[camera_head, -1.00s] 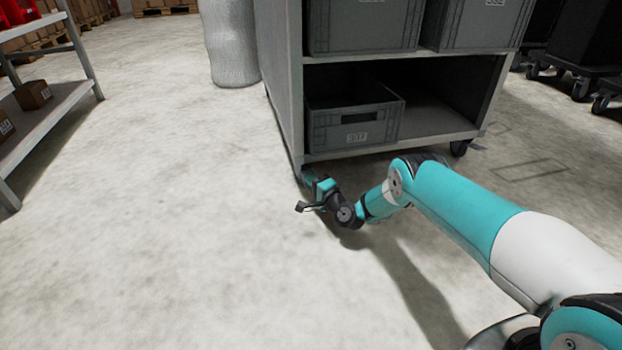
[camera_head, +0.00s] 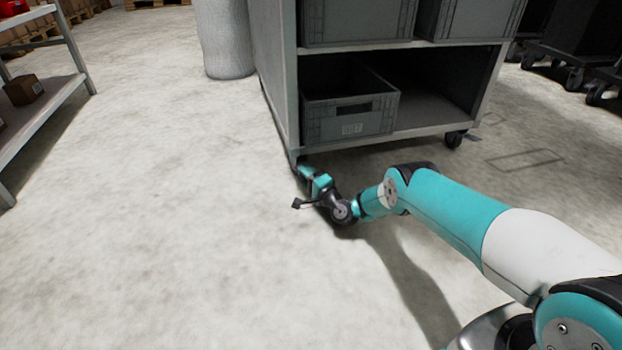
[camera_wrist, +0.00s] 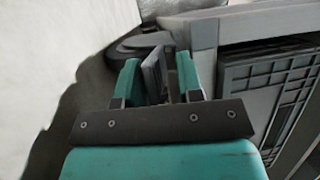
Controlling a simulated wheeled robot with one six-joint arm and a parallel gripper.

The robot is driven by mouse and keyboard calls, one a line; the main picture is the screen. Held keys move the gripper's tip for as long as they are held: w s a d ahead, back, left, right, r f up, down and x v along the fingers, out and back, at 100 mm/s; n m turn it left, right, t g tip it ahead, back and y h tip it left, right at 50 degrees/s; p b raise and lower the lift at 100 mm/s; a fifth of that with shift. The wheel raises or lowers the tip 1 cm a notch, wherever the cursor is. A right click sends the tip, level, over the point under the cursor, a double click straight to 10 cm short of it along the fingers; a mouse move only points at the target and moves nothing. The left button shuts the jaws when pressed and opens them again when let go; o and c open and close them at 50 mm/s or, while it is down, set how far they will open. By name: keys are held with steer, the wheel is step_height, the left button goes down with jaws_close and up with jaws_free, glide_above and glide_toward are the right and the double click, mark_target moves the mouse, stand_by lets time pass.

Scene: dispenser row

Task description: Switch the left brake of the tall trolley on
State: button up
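The tall trolley (camera_head: 275,85) is a grey shelf cart with its near left corner at mid-picture. My gripper (camera_head: 301,166) is low at that corner, and hides the left caster in the head view. In the wrist view my gripper (camera_wrist: 158,68) has its two teal fingers apart. A thin grey plate (camera_wrist: 152,76) stands between them, apparently the brake lever, with a narrow gap to the left finger. A dark rounded caster part (camera_wrist: 128,46) lies just beyond the fingertips. I cannot tell the brake's position.
Grey crates (camera_head: 350,118) stand on the trolley's shelves. Its right front caster (camera_head: 454,139) is visible. A wrapped roll (camera_head: 225,40) stands behind left. A shelf rack (camera_head: 50,110) is at far left, and black wheeled carts (camera_head: 575,55) at far right. The floor left of the trolley is clear.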

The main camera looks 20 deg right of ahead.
steer(key=p+v, duration=0.8)
steer(key=v, duration=0.3)
steer(key=shift+r, duration=0.15)
steer(key=shift+s+d+f, duration=0.2)
steer(key=shift+s, duration=0.3)
steer(key=shift+w, duration=0.1)
